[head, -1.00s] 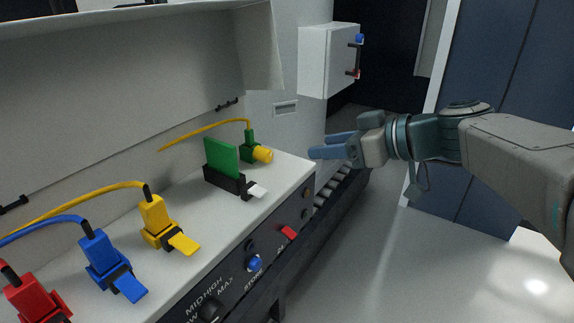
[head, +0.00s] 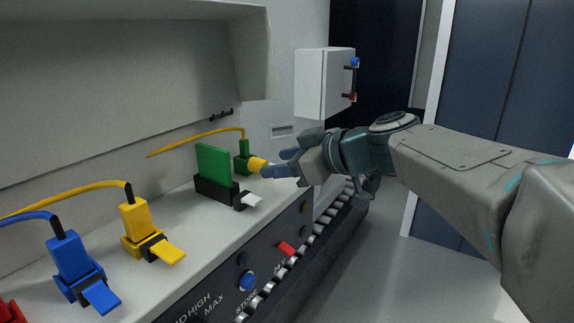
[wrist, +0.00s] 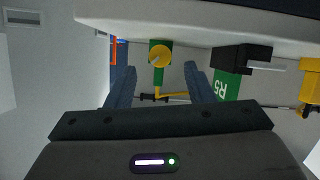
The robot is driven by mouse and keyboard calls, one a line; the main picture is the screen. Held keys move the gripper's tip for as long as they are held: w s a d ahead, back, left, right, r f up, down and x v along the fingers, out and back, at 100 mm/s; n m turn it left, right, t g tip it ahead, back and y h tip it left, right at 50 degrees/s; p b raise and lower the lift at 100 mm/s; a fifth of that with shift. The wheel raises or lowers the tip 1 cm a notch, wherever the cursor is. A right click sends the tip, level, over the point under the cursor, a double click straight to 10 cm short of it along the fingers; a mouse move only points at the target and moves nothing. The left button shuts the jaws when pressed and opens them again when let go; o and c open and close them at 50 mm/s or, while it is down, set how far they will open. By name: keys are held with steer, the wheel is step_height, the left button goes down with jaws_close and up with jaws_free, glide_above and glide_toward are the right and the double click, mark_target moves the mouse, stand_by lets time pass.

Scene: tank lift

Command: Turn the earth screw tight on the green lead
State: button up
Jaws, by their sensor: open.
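The green lead's plug (head: 242,159) stands at the far end of the bench top, with a yellow cable rising from it. Its yellow earth screw (head: 257,164) points toward my gripper. My gripper (head: 280,167) is open, with its blue fingertips at or just short of the screw in the head view. In the wrist view the screw's round yellow face (wrist: 160,56) lies ahead, between the lines of the two open fingers (wrist: 158,84). The green plug (wrist: 160,80) shows behind it. I cannot tell whether a finger touches the screw.
A green card in a black holder (head: 213,187) with a white tab stands beside the plug. Yellow (head: 135,222) and blue (head: 72,258) plugs stand nearer. A white wall box (head: 322,82) hangs beyond. The floor at right is clear.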

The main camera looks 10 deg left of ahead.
mark_target(266, 164)
steer(key=shift+x, duration=2.25)
steer(key=shift+c, duration=0.3)
steer(key=c, duration=0.9)
steer(key=shift+w+d+f+m+g+b, duration=0.1)
steer(key=shift+m+g+b, duration=0.5)
steer(key=shift+m+b, duration=0.2)
steer(key=shift+m+g+y+b, duration=0.35)
steer(key=shift+m+g+y, duration=0.15)
steer(key=shift+m, duration=0.3)
steer(key=o, duration=1)
steer(key=shift+c, duration=0.2)
steer(key=p+v, duration=0.1)
steer(key=v, duration=1.3)
